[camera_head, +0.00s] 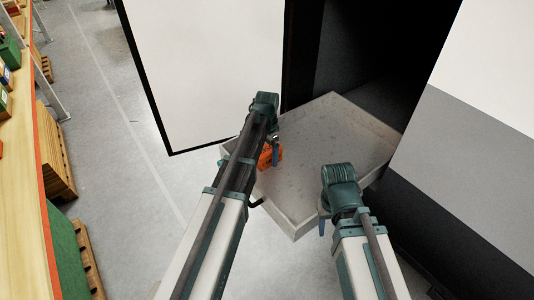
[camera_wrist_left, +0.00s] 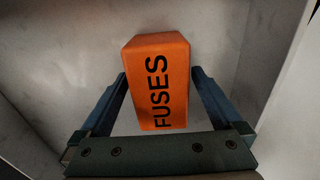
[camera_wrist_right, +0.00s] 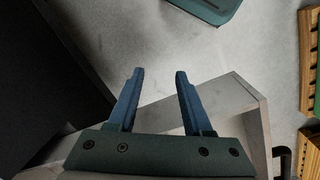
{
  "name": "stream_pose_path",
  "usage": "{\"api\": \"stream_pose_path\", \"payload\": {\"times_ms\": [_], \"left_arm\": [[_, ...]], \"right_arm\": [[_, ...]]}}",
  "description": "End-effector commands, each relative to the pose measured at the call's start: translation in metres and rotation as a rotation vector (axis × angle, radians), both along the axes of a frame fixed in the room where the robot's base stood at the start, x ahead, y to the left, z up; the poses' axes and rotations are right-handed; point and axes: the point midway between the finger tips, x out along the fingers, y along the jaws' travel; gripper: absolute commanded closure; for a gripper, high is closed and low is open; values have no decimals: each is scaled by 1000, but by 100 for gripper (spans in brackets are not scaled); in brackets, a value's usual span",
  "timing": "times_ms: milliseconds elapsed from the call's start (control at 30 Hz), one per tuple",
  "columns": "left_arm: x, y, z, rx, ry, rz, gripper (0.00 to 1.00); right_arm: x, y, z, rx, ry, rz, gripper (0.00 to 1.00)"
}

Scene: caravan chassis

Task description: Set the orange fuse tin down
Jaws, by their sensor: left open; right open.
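The orange fuse tin (camera_head: 265,157) rests in the pale grey open tray (camera_head: 330,150), near its left side, partly hidden by my left arm. In the left wrist view the tin (camera_wrist_left: 158,80) shows black "FUSES" lettering. My left gripper (camera_head: 274,150) is at the tin; in the left wrist view its two blue fingers (camera_wrist_left: 160,85) stand apart on either side of the tin, with a gap visible at the right. My right gripper (camera_head: 322,222) is over the tray's front right edge. In the right wrist view its fingers (camera_wrist_right: 155,75) are spread and empty.
A large white panel (camera_head: 210,60) stands behind the tray on the left. A dark cavity (camera_head: 365,50) lies behind the tray. A grey and white wall (camera_head: 470,150) is at the right. Wooden shelving (camera_head: 20,170) is far left, with free floor (camera_head: 110,110) between.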

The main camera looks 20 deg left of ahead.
Motion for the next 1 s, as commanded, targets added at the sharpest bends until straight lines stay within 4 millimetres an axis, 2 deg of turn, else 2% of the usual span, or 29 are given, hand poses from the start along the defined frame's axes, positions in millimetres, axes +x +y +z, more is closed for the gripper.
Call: {"api": "stream_pose_path", "payload": {"times_ms": [700,833,1000], "left_arm": [[0,0,104,0,0,0,0],[0,0,115,0,0,0,0],[0,0,118,0,0,0,0]], "right_arm": [[0,0,104,0,0,1,50],[0,0,116,1,0,-2,50],[0,0,118,1,0,-3,50]]}}
